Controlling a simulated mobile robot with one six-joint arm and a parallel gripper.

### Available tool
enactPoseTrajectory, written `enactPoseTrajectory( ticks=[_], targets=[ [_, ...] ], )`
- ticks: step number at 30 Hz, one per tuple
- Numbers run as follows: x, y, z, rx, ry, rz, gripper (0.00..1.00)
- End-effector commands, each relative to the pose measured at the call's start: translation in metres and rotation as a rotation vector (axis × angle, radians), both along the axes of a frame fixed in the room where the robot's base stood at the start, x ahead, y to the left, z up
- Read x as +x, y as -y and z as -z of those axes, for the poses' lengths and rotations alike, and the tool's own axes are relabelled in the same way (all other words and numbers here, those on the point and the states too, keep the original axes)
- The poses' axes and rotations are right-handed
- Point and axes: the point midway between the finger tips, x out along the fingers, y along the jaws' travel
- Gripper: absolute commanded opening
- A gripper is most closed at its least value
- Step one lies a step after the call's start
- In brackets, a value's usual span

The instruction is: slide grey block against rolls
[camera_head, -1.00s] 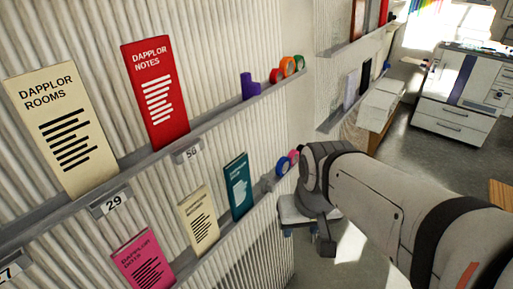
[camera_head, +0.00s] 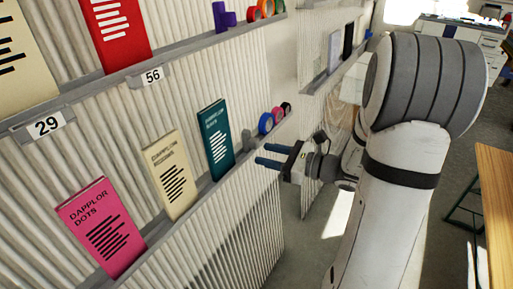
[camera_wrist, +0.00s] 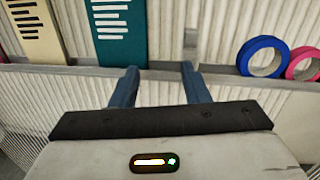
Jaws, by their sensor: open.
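The grey block (camera_head: 247,140) stands on the lower shelf between the teal booklet (camera_head: 216,138) and the rolls. The blue roll (camera_head: 265,123) is the nearest roll, with a pink roll (camera_head: 277,114) and a dark roll (camera_head: 286,107) beyond it. My gripper (camera_head: 264,154) is open and empty, its blue fingers pointing at the shelf. In the wrist view the grey block (camera_wrist: 190,44) shows beyond the right fingertip, partly hidden by it. A gap separates the block from the blue roll (camera_wrist: 262,57). I cannot tell whether the finger touches the block.
A cream booklet (camera_head: 171,174) and a pink booklet (camera_head: 102,226) lean farther left on the lower shelf. The upper shelf holds a purple block (camera_head: 220,17) and more rolls. A wooden table edge (camera_head: 494,190) is at the right.

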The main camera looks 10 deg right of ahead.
Motion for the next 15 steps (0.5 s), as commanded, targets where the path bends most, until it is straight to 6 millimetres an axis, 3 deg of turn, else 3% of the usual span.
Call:
enactPoseTrajectory(
  ticks=[3, 6, 15],
  targets=[
    [0.012, 0.022, 0.011, 0.082, -0.008, 0.09, 0.42],
    [0.018, 0.028, 0.011, 0.11, -0.008, 0.121, 0.42],
    [0.048, -0.002, 0.01, 0.115, -0.007, 0.119, 0.42]
  ],
)
